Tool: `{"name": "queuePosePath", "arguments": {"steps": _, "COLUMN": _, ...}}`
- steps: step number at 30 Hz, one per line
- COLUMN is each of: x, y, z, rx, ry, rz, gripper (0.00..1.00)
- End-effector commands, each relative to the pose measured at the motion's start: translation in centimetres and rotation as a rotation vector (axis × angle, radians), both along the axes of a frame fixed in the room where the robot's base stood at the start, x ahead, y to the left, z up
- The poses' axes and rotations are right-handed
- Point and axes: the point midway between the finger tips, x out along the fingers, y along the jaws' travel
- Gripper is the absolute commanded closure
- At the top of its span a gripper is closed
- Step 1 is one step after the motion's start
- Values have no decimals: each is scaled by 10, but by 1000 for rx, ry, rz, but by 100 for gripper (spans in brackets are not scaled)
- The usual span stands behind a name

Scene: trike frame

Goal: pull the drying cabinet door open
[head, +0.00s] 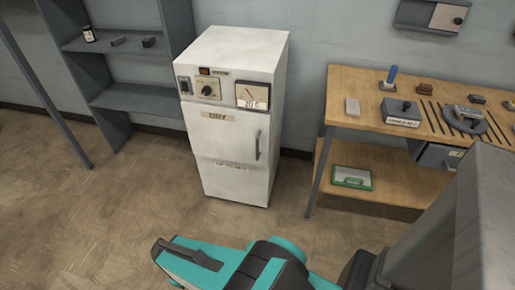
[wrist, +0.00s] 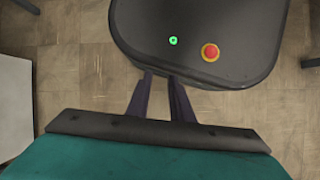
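The white drying cabinet (head: 235,112) stands on the floor against the wall in the head view. Its door (head: 222,135), labelled DRY, looks shut. A vertical grey handle (head: 258,145) is on the door's right side. The control panel above has a knob and a dial gauge. My gripper (wrist: 161,80) points down in the wrist view, with its two dark fingers apart and nothing between them. In the head view my teal arm is low in the foreground, well short of the cabinet, and the fingers are hidden there.
A wooden workbench (head: 350,98) with tools stands right of the cabinet, with a green case (head: 352,178) on its lower shelf. A grey shelf unit (head: 125,88) stands to the left. The floor (head: 120,225) before the cabinet is clear. A pale object (wrist: 12,105) edges the wrist view's left.

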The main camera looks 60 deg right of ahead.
Motion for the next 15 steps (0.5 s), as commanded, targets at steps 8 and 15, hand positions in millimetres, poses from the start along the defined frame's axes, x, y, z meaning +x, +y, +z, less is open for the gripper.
{"name": "queuePosePath", "arguments": {"steps": 8, "x": 49, "y": -102, "z": 2, "rx": -151, "ry": 18, "rz": 317, "gripper": 80}}
{"name": "queuePosePath", "arguments": {"steps": 15, "x": 84, "y": -195, "z": 33, "rx": -312, "ry": 120, "rz": 572, "gripper": 80}}
